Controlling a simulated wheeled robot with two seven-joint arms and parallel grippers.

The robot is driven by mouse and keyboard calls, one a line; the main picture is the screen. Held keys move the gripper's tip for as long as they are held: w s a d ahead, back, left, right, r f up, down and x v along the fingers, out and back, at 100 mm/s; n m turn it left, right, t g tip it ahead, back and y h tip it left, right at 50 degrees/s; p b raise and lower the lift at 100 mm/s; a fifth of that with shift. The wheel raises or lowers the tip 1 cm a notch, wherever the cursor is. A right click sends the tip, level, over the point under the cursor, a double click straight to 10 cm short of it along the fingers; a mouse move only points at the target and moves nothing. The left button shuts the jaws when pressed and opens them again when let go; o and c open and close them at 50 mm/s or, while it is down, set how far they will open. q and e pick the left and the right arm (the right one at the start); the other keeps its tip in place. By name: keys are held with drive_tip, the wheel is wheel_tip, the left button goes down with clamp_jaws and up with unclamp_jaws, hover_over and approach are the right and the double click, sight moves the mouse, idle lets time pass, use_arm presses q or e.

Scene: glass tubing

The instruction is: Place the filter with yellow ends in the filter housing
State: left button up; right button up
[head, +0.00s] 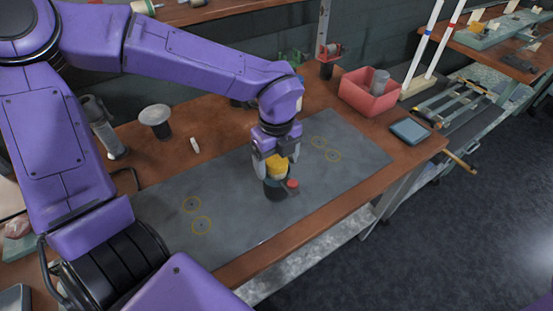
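My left gripper (276,168) points down over the middle of the grey mat, with one finger on each side of the yellow end of the filter (277,165). The fingers appear to touch it. Directly below is a dark, round, cup-like piece (275,189), which looks like the filter housing, standing on the mat. The filter's lower part is hidden, so I cannot tell how far it sits inside the housing. A small red round part (292,183) is at the housing's right side. My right gripper is not in view.
The grey mat (150,195) has yellow circle marks and is otherwise mostly clear. A red bin (368,95) holding a grey cylinder stands at the back right, near a blue-grey pad (410,131). A round-topped stand (155,118) and a small white piece (195,145) are at the left.

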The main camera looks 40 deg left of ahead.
use_arm(q)
wheel_tip(320, 180, up, 12)
drive_tip(key=shift+r+p, duration=0.2)
drive_tip(key=shift+p, duration=0.2)
